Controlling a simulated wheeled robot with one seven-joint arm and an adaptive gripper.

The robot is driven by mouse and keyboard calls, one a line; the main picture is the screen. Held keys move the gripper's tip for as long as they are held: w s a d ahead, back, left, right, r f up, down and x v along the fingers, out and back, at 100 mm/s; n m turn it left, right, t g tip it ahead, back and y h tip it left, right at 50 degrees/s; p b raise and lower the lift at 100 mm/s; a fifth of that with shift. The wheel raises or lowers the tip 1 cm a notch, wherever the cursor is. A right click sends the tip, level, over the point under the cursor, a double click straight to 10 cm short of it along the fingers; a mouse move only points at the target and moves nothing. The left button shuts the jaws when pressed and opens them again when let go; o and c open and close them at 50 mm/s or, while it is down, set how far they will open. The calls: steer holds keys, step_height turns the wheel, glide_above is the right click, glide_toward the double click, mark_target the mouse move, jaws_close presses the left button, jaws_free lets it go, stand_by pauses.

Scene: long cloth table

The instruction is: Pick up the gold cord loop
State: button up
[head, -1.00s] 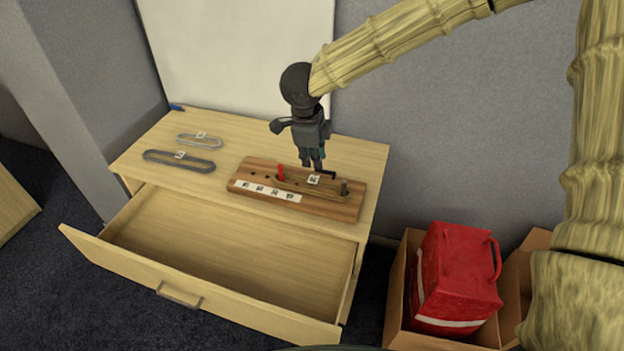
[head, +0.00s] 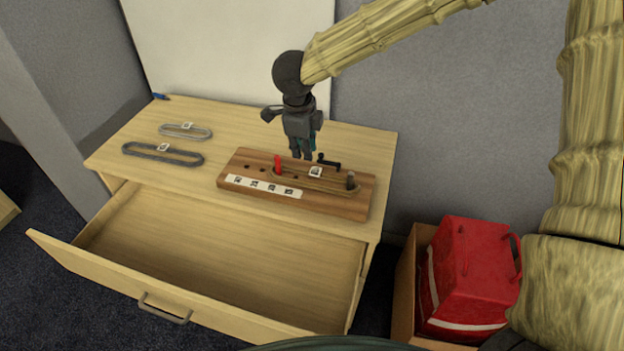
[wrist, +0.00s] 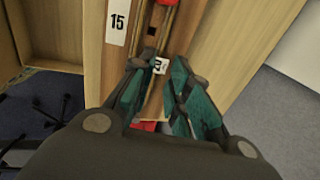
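The gold cord loop (head: 311,186) lies along the top of a wooden peg board (head: 228,183), stretched around a red peg (head: 278,166) and a dark peg (head: 351,181). A small white tag (head: 316,172) sits on the loop; a white tag (wrist: 160,66) also shows between the fingers in the wrist view. My gripper (head: 303,156) points down just behind the loop's middle in the head view, above the board. In the wrist view my gripper (wrist: 158,68) has its teal fingers apart, with no cord visibly held. Exact fingertip height above the loop is unclear.
Two grey loops, a lighter one (head: 186,137) and a darker one (head: 162,159), lie on the left of the tabletop (head: 120,135). A black bent piece (head: 329,161) stands near the board's back. An open drawer (head: 205,250) juts out in front. A red bag (head: 468,275) sits at right.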

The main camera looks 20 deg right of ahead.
mark_target(308, 171)
steer(key=f, duration=0.3)
steer(key=w+d+f, duration=0.1)
steer(key=f, duration=0.5)
steer(key=shift+w+d+p, duration=0.15)
steer(key=shift+w+p, duration=0.05)
steer(key=shift+p, duration=0.15)
steer(key=shift+c, duration=0.3)
jaws_close()
